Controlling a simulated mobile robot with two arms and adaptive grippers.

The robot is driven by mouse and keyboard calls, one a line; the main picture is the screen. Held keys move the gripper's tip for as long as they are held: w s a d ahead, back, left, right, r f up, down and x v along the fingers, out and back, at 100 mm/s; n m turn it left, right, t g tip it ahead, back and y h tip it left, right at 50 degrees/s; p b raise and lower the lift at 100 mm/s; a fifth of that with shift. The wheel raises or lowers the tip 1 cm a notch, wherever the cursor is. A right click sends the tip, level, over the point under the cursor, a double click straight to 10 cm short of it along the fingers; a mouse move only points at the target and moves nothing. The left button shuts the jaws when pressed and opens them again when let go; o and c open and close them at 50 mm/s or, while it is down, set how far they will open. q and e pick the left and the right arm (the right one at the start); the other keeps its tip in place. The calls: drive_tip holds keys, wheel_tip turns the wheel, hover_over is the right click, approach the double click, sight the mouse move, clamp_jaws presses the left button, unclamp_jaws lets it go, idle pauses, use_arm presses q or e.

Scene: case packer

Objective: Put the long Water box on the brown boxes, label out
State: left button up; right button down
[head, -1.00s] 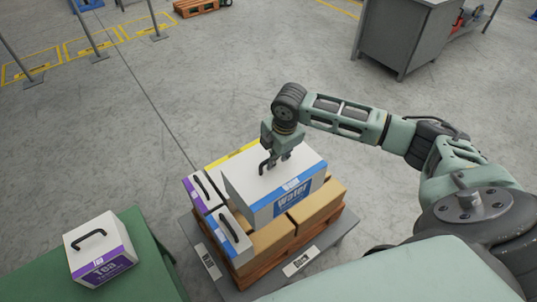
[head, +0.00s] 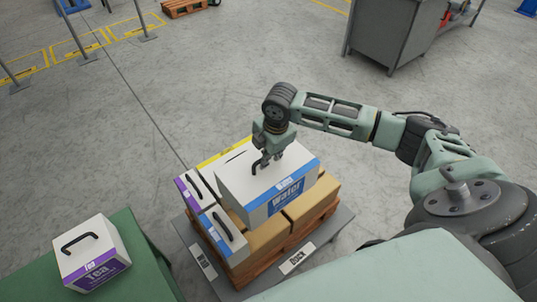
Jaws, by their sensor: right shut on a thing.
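The long Water box (head: 240,182) is white with a blue stripe. Its Water label faces the near side, toward the front of the pallet. It lies level over the brown boxes (head: 312,203); whether it touches them or hangs just above, I cannot tell. My right gripper (head: 268,161) is over the box top, shut on the box at its dark handle; the fingertips are partly hidden. My left gripper is not in view.
White boxes with black handles, one purple-striped (head: 188,195) and one blue-striped (head: 223,236), stand left of the Water box on the pallet. A yellow-striped box (head: 222,152) is behind. A Tea box (head: 92,250) sits on the green table (head: 140,262).

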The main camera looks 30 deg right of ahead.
drive_tip(key=shift+w+f+b, duration=0.1)
drive_tip(key=shift+f+b, duration=1.95)
drive_tip(key=shift+f, duration=2.6)
drive_tip(key=shift+f+b, duration=2.35)
drive_tip(key=shift+f, duration=2.35)
drive_tip(key=c, duration=1.8)
unclamp_jaws()
drive_tip(key=shift+o, duration=0.2)
